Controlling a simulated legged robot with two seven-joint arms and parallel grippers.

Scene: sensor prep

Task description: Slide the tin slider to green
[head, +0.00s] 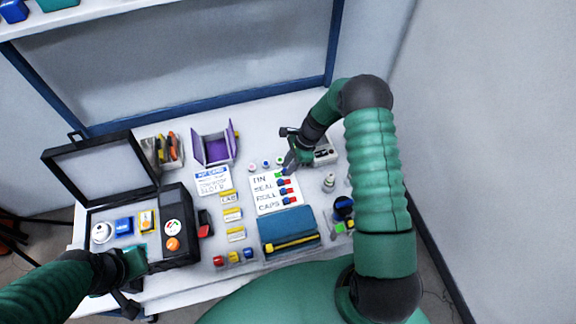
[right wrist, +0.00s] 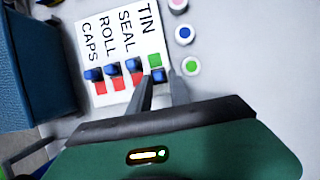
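The white label card (head: 262,192) lies on the table with rows TIN, SEAL, ROLL and CAPS. In the right wrist view the tin slider (right wrist: 158,76) is a small blue block at the end of the TIN row. A green patch (right wrist: 154,60) shows beside it, on the side nearer the word. The other three blue sliders (right wrist: 136,66) have red showing beside them. My right gripper (right wrist: 160,82) has its fingertips close around the tin slider and appears shut on it. My left gripper (head: 128,298) is low at the left, by the black case; its finger opening is unclear.
An open black case (head: 178,206) stands at the left. A purple holder (head: 232,142) is behind the card. A blue box (head: 286,228) lies in front of it. Several small round caps (right wrist: 185,35) lie just beyond the TIN row.

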